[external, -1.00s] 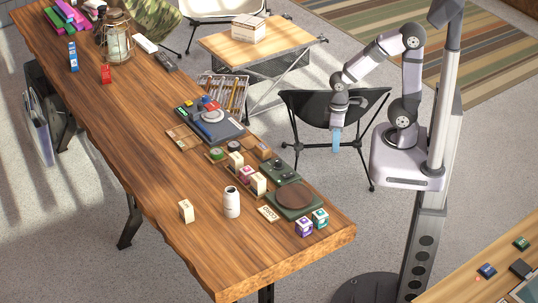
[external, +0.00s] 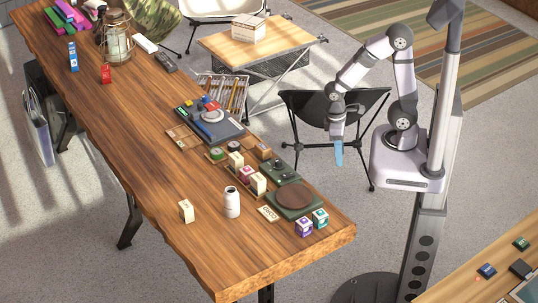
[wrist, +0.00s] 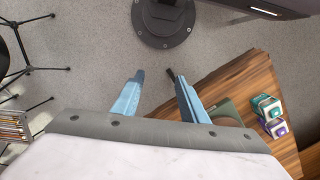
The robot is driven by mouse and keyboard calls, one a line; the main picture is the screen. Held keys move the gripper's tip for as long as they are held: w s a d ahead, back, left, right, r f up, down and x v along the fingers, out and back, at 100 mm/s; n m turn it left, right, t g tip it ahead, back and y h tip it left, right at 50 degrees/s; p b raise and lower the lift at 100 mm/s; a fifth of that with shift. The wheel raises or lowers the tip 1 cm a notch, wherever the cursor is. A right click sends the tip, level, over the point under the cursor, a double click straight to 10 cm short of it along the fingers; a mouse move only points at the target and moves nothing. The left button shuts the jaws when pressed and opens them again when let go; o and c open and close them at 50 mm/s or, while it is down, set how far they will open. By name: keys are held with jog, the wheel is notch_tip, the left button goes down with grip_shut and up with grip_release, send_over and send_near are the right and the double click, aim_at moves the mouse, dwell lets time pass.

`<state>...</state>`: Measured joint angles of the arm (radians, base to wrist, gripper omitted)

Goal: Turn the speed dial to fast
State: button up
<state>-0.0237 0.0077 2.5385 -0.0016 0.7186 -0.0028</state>
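A small dark green box (external: 281,171) with dark knobs on top sits near the table's right edge, behind a green base with a brown round plate (external: 292,196). A speed dial could be one of these knobs, but its markings and setting are too small to read. My gripper (external: 338,158) hangs beyond the table's right edge, in front of a black chair, apart from the box and holding nothing. In the wrist view my gripper (wrist: 160,82) has two blue fingers spread apart. Part of a green base (wrist: 225,111) shows right of them; no knob is clear there.
Purple and teal boxes (external: 304,227) stand at the table's near corner. A white canister (external: 232,202), small blocks and a dark device with a blue part (external: 210,122) also stand on the table (external: 215,255). A black chair (external: 300,105) stands beyond its right edge.

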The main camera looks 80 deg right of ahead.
aim_at(279, 160)
jog(key=w+n, duration=0.1)
jog(key=w, duration=0.3)
jog(key=w+a+f+n, duration=0.1)
jog(key=w, duration=0.9)
jog(key=shift+w+a+f+n+t+b, duration=0.2)
jog(key=shift+w+f+n+t+b, duration=0.1)
jog(key=shift+f+n+b, duration=0.1)
jog(key=w+r+n, duration=0.1)
jog(key=w, duration=0.1)
jog(key=w+r+n, duration=0.1)
jog(key=n, duration=0.1)
jog(key=w+r+n+t, duration=0.1)
jog(key=w, duration=0.1)
jog(key=shift+w+a+r, duration=0.1)
jog(key=shift+w+a, duration=0.05)
jog(key=shift+w, duration=0.15)
jog(key=w+r+n, duration=0.1)
jog(key=n, duration=0.1)
jog(key=w+r+n, duration=0.1)
jog(key=n, duration=0.1)
jog(key=shift+r, duration=0.15)
jog(key=n, duration=0.2)
jog(key=s+n, duration=0.1)
jog(key=n, duration=0.2)
jog(key=shift+s+n, duration=0.1)
jog(key=shift+n, duration=0.8)
jog(key=shift+f+p, duration=0.7)
jog(key=shift+f, duration=2.95)
